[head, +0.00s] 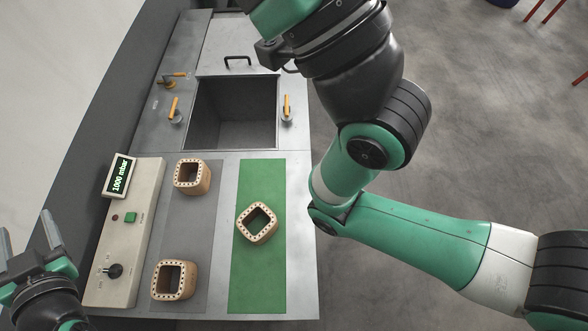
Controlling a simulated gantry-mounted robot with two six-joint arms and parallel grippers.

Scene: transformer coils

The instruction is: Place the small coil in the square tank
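Three square, hollow wooden coils with dotted rims show in the head view. One coil (190,190) stands at the back of the grey mat, another (186,284) at its front, and a third (263,238) sits turned on the green mat. I cannot tell for sure which is the small one. The square tank (235,140) is an open, empty-looking recess behind them. My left gripper (25,224) is at the lower left with its fingers apart and nothing between them, away from the coils. My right arm reaches over the right side; its fingers are not visible.
A control panel (125,215) with a 1000 mbar display (119,175) stands left of the grey mat (198,232). Yellow-handled clamps (287,106) flank the tank. A black handle (237,60) lies behind it. The green mat (258,285) has free room in front.

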